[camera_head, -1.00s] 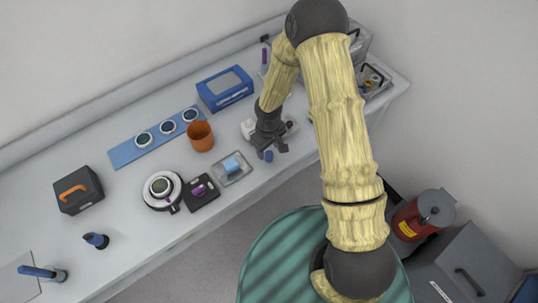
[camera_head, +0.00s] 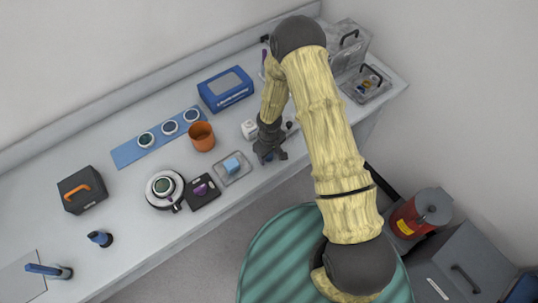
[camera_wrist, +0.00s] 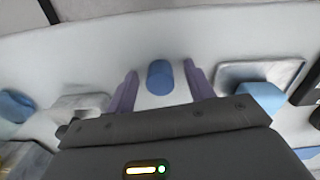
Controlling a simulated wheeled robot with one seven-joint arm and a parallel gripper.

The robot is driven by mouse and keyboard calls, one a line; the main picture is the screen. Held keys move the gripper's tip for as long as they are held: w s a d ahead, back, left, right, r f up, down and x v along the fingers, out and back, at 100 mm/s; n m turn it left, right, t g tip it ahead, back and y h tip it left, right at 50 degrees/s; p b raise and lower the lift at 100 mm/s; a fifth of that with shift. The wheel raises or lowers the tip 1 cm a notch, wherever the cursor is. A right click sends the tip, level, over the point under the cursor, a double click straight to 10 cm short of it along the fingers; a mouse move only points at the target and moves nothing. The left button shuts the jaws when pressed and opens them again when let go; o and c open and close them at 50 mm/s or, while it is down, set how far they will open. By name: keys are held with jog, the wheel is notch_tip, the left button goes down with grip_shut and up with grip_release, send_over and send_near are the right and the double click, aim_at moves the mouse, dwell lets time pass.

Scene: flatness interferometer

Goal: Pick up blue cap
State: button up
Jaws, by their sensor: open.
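The blue cap (camera_wrist: 160,78) is a small upright cylinder on the bench, seen in the wrist view between my two purple fingers. My gripper (camera_wrist: 158,85) is open, with one finger on each side of the cap and a gap visible on both sides. In the head view my gripper (camera_head: 270,155) is low over the bench's front part, and the cap (camera_head: 268,157) is mostly hidden by it.
A clear tray with a light blue block (camera_head: 232,165) lies just left of my gripper. An orange cup (camera_head: 201,137), a white cube (camera_head: 249,129) and a blue box (camera_head: 225,89) stand behind. A black pad (camera_head: 203,192) lies farther left.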

jog(key=shift+c, duration=0.2)
jog(key=c, duration=1)
jog(key=shift+r, duration=0.15)
notch_tip(320, 180, up, 10)
jog(key=shift+f+b, duration=0.1)
jog(key=shift+b, duration=1)
jog(key=d+m+p, duration=0.1)
jog(key=d+m, duration=0.1)
jog(key=d, duration=0.2)
jog(key=w+d+f+m+p, duration=0.1)
jog(key=d+m+p, duration=0.1)
jog(key=d, duration=0.3)
jog(key=w+d+m+p, duration=0.1)
jog(key=d+m+p, duration=0.1)
jog(key=d+m, duration=0.2)
jog(key=shift+d+f, duration=0.2)
jog(key=shift+d, duration=0.05)
jog(key=shift+w, duration=0.15)
